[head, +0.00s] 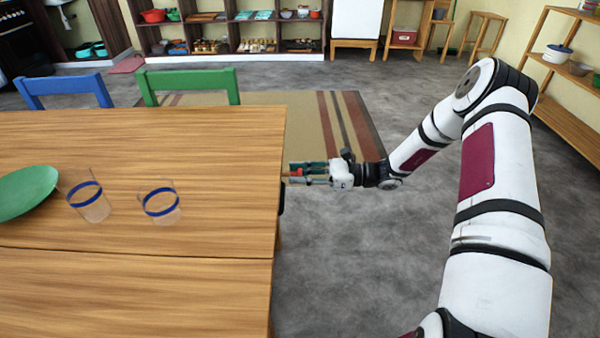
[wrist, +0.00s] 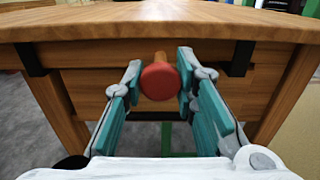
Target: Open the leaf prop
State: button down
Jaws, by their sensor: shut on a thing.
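The leaf prop shows in the wrist view as a round red knob (wrist: 160,81) on a short wooden stem, below the edge of the wooden table (wrist: 70,25). My gripper (wrist: 158,74) has its teal fingers on either side of the knob and is shut on it. In the head view my gripper (head: 303,172) is at the right edge of the table (head: 215,140), low beside the top. The knob is not clear there. How far the prop stands out from the frame is hard to tell.
A green plate (head: 27,192) and two clear glasses with blue bands (head: 88,200) (head: 161,203) stand on the table. A blue chair (head: 65,88) and a green chair (head: 188,85) are at its far side. Grey floor is clear right of the table.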

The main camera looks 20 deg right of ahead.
jog(key=shift+s+a, duration=0.15)
jog(key=shift+s, duration=0.3)
jog(key=c, duration=1.2)
grip_release()
jog(key=shift+s, duration=0.1)
jog(key=shift+c, duration=0.2)
jog(key=v, duration=1.2)
